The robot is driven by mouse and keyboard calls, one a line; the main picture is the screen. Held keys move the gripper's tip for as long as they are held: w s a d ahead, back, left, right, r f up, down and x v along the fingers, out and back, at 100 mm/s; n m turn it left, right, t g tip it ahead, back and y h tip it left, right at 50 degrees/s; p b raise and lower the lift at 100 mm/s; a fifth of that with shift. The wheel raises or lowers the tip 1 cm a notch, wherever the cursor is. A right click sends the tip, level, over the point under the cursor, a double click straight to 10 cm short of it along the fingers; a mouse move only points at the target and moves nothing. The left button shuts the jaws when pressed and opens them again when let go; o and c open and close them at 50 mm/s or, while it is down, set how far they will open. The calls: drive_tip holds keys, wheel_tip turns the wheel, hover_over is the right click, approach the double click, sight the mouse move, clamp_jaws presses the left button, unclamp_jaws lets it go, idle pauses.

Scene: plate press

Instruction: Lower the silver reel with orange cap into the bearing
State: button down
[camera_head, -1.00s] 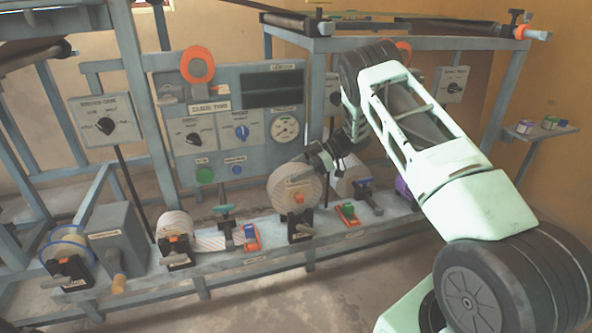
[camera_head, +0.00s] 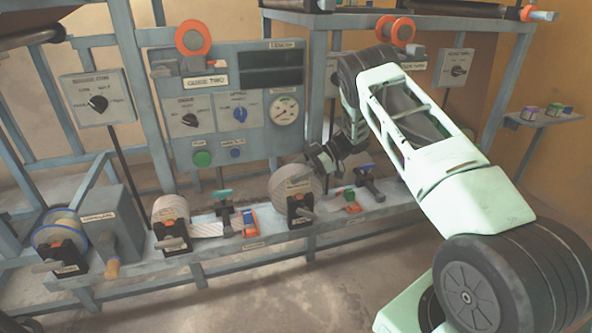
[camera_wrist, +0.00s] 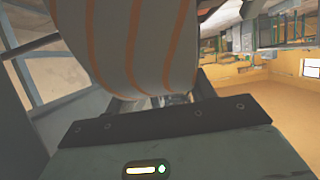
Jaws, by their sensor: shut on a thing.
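The silver reel with orange cap (camera_head: 296,181) is upright at the middle of the bench, low over the black bearing (camera_head: 300,209). The bearing's front hides the reel's lower centre, and I cannot tell whether the shaft touches its seat. The orange cap is not clearly visible now. My gripper (camera_head: 318,162) is shut on the reel from behind and above, its fingers partly hidden. In the wrist view, the pale curved side of the reel (camera_wrist: 135,40) with orange stripes fills the upper middle, close to the gripper body.
A red-and-green block (camera_head: 351,202) and a clamp (camera_head: 369,182) stand close on the right. The control panel (camera_head: 240,105) rises behind.

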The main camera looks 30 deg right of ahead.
drive_tip(key=shift+a+r, duration=0.1)
drive_tip(key=c, duration=0.6)
unclamp_jaws()
drive_tip(key=shift+o, duration=0.8)
drive_tip(key=p+v, duration=0.2)
drive_tip(key=v, duration=1)
